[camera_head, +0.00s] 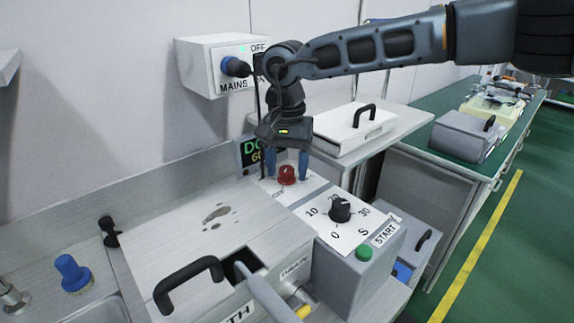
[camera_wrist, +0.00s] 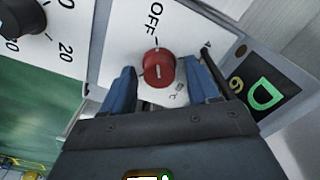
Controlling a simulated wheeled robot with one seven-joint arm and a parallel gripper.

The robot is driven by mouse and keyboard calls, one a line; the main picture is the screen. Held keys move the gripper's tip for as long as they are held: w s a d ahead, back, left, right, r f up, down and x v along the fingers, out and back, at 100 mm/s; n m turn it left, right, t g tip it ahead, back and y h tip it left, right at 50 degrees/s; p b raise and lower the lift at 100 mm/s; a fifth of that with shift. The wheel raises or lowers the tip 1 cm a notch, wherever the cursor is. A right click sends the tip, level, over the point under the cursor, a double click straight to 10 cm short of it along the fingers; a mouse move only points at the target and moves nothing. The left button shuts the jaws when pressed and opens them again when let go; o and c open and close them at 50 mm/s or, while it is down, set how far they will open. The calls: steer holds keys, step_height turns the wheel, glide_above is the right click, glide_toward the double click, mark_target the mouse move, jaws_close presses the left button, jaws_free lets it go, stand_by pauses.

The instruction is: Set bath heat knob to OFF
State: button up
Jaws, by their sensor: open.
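The red knob (camera_head: 286,174) sits on the white sloped panel at the back of the control box. In the wrist view, the red knob (camera_wrist: 158,70) has the word OFF (camera_wrist: 155,18) printed on the panel above it and a small symbol below it. A mark shows on its face, but I cannot tell clearly where it points. My gripper (camera_head: 285,177) is over the panel, pointing down, with its blue fingers open. In the wrist view, my gripper (camera_wrist: 158,66) has one finger on each side of the knob, with gaps showing.
A black numbered dial (camera_head: 340,210) and a green START button (camera_head: 364,253) are on the same box. A display (camera_head: 249,153) stands behind the knob. The bath lid's black handle (camera_head: 187,282) is at front left. The MAINS box (camera_head: 210,65) is on the wall.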

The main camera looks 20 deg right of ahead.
mark_target(287, 168)
step_height(287, 168, up, 8)
steer(key=shift+f+b, duration=0.1)
steer(key=shift+b, duration=0.25)
stand_by(0.5)
